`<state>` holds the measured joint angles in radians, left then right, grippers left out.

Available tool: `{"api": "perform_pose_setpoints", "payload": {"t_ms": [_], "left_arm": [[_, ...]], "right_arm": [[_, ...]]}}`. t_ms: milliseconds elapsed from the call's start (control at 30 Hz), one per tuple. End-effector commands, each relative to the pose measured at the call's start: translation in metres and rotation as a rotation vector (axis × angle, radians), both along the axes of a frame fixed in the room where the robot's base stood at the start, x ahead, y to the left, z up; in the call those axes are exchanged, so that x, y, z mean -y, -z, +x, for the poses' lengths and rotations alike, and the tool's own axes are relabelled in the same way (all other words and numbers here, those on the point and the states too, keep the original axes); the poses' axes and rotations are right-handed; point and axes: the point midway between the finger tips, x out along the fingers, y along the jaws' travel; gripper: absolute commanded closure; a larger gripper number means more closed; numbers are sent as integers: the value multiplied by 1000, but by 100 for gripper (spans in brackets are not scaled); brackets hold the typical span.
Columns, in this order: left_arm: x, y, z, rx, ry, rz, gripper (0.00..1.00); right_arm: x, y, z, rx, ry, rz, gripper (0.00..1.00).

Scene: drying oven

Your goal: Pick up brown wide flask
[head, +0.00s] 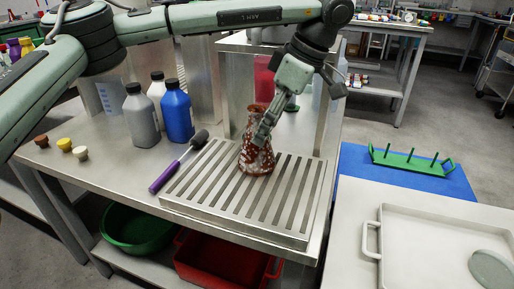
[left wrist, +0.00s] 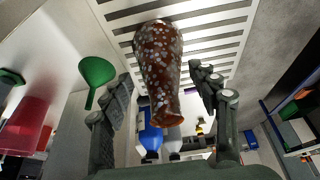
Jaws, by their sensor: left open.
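The brown wide flask (head: 257,160) with pale speckles stands upright on a slatted metal rack on the steel table. My left gripper (head: 266,128) is at the flask's neck in the head view, coming from above and the right. In the left wrist view the flask (left wrist: 160,75) lies between the two spread fingers of the left gripper (left wrist: 165,95), with a visible gap on each side. The left gripper is open and holds nothing. My right gripper is not in view.
Blue (head: 177,112), grey (head: 141,115) and white bottles stand left of the rack (head: 205,205). A purple-handled brush (head: 165,177) lies at its left edge. A green funnel (left wrist: 97,72) is near the fingers. A white tray (head: 425,225) and green peg rack (head: 412,162) are at right.

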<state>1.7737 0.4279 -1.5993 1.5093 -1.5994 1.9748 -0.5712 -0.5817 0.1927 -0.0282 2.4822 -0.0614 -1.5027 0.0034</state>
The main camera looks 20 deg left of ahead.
Motion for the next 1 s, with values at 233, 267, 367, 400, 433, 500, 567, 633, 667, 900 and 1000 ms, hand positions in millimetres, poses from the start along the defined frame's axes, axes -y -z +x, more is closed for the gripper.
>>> {"api": "perform_pose_setpoints", "payload": {"t_ms": [233,267,367,400,433,500,567,633,667,900,1000], "left_arm": [[-39,1,1,-2,-3,0,40],[-39,6,1,-3,-1,0,40],[-41,10,1,-1,0,0,40],[-41,11,1,-1,-1,0,40],[-41,11,1,0,-1,0,40],[-41,11,1,-1,-1,0,40],[-41,11,1,-1,-1,-1,40],[-41,11,1,-1,-1,-1,47],[-41,11,1,-1,-1,-1,51],[-40,11,1,-1,-1,-1,81],[-40,11,1,-1,-1,-1,93]], "right_arm": [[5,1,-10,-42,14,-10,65],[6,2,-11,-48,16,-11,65],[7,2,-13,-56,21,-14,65],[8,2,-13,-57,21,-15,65],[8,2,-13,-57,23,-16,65],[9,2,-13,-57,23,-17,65],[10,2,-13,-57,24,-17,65],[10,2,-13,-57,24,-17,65],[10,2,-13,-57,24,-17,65],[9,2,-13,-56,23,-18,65],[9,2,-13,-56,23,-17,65]]}}
